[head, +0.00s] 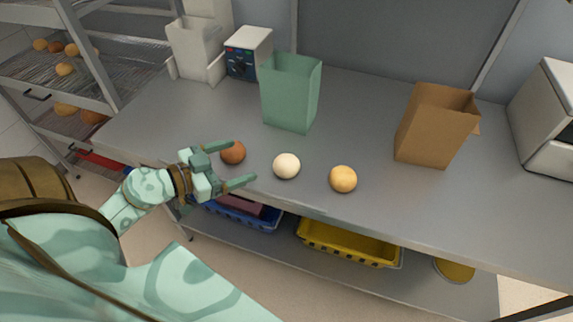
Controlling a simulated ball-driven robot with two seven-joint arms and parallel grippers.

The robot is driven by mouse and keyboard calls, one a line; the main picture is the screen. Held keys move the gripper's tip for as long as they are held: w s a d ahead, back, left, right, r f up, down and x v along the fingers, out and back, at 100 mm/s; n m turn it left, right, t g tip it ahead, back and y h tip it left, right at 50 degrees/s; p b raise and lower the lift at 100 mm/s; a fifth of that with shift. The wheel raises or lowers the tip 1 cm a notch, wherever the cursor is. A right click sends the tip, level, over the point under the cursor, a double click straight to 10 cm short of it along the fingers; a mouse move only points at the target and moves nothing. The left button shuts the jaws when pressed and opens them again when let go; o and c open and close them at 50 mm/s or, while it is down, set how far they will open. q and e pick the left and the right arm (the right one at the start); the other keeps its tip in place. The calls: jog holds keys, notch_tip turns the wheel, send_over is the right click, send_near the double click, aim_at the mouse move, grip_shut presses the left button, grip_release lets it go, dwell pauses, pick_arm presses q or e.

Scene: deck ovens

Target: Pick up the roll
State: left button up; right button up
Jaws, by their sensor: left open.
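Three round rolls sit in a loose row near the front edge of the grey counter (370,110). One is reddish brown (233,152), one is pale cream (286,166) and one is golden yellow (343,179). My left gripper (244,163) is open, with its fingers pointing right. The brown roll lies by the upper finger, partly covered by it. I cannot tell whether they touch. The lower finger ends left of the cream roll. My right gripper is not in view.
A green paper bag (289,95) and a brown paper bag (434,127) stand open on the counter. Behind are a white container (196,48) and a control box (249,53). A yellow crate (348,246) and a blue crate (243,214) sit below. A bread rack (80,70) stands left.

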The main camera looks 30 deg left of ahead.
aim_at(278, 165)
pick_arm(q)
jog(key=w+d+f+b, duration=0.1)
jog(key=w+f, duration=0.1)
jog(key=w+d+f+g, duration=0.1)
jog(key=w+f, duration=0.1)
jog(key=w, duration=0.1)
jog(key=w+d+f+g+b, duration=0.1)
jog(key=w+f, duration=0.1)
jog(key=shift+w+d+f+n+b, duration=0.15)
jog(key=shift+d+f+n+b, duration=0.1)
jog(key=shift+n+b, duration=0.1)
jog(key=shift+w+d+f, duration=0.1)
jog(key=shift+w, duration=0.15)
jog(key=b+x, duration=0.2)
jog(key=x, duration=0.2)
jog(key=shift+d+f, duration=0.25)
jog(key=shift+d, duration=0.05)
jog(key=shift+w+d+f, duration=0.1)
jog(key=shift+w+d, duration=0.1)
jog(key=shift+w, duration=0.25)
jog(key=shift+s, duration=0.1)
jog(key=shift+c, duration=0.3)
jog(key=c, duration=1)
